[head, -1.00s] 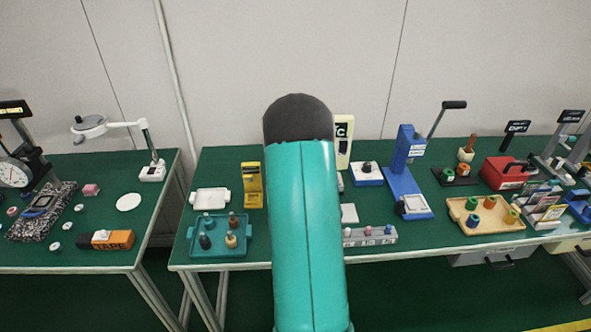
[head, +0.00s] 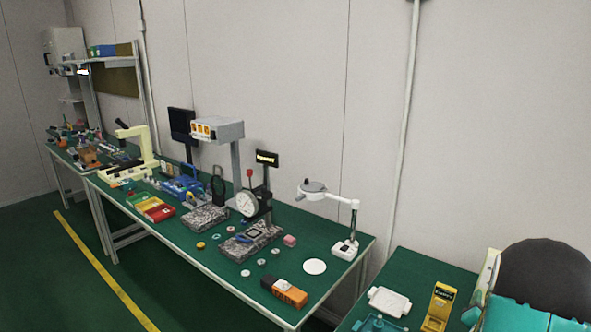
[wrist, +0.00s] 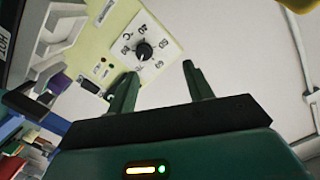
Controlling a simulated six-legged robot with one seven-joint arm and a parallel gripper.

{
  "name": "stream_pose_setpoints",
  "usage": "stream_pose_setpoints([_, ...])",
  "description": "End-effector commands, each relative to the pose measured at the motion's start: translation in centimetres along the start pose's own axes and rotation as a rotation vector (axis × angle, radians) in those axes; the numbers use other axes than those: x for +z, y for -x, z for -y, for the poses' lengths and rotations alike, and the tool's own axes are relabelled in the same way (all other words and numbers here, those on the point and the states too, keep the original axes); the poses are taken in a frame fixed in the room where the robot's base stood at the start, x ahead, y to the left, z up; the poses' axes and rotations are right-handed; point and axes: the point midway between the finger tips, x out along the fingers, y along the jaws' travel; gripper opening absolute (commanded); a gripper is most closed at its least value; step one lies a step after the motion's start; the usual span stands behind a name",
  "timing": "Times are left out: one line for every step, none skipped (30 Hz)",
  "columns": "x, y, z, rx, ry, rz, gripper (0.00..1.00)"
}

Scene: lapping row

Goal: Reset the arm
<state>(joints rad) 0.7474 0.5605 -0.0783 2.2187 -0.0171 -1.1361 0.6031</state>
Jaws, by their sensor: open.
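My gripper (wrist: 159,70) shows in the wrist view with its two dark green fingers spread apart and nothing between them. Beyond the fingers is a cream panel (wrist: 112,45) with a black knob (wrist: 144,52) and a numbered dial; I cannot tell whether the fingers touch it. In the head view my teal arm with its dark rounded joint fills the lower right corner, and the gripper itself is hidden there.
A green table (head: 203,258) on the left holds a dial gauge (head: 248,203), a magnifier lamp (head: 345,248) and an orange tape block (head: 290,292). A white tray (head: 389,302) and a yellow stand (head: 438,308) are near my arm. Floor at left is clear.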

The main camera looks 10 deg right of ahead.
Motion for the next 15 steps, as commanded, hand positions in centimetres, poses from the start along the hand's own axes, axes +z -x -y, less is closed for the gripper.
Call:
stream_pose_setpoints([-0.2,0.3,2.6,-0.014,0.017,0.035,0.51])
stream_pose_setpoints([-0.2,0.5,4.0,-0.018,0.03,0.064,0.51])
stream_pose_setpoints([-0.2,1.0,5.8,-0.023,0.05,0.104,0.51])
stream_pose_setpoints([-0.1,1.5,7.2,-0.027,0.065,0.135,0.51])
stream_pose_setpoints([0.0,2.0,8.5,-0.031,0.082,0.165,0.51])
stream_pose_setpoints([0.1,2.8,10.2,-0.038,0.104,0.206,0.51])
stream_pose_setpoints([0.2,3.4,11.4,-0.043,0.122,0.236,0.51])
stream_pose_setpoints([0.3,4.2,12.6,-0.049,0.139,0.267,0.51])
stream_pose_setpoints([0.4,5.2,14.2,-0.058,0.164,0.308,0.51])
stream_pose_setpoints([0.5,6.1,15.3,-0.066,0.183,0.337,0.51])
stream_pose_setpoints([0.6,7.0,16.4,-0.073,0.203,0.368,0.51])
stream_pose_setpoints([0.7,8.3,17.8,-0.084,0.229,0.408,0.51])
stream_pose_setpoints([0.8,9.4,18.7,-0.093,0.25,0.439,0.51])
stream_pose_setpoints([0.8,10.4,19.7,-0.103,0.271,0.468,0.51])
stream_pose_setpoints([0.9,11.9,20.8,-0.115,0.3,0.508,0.51])
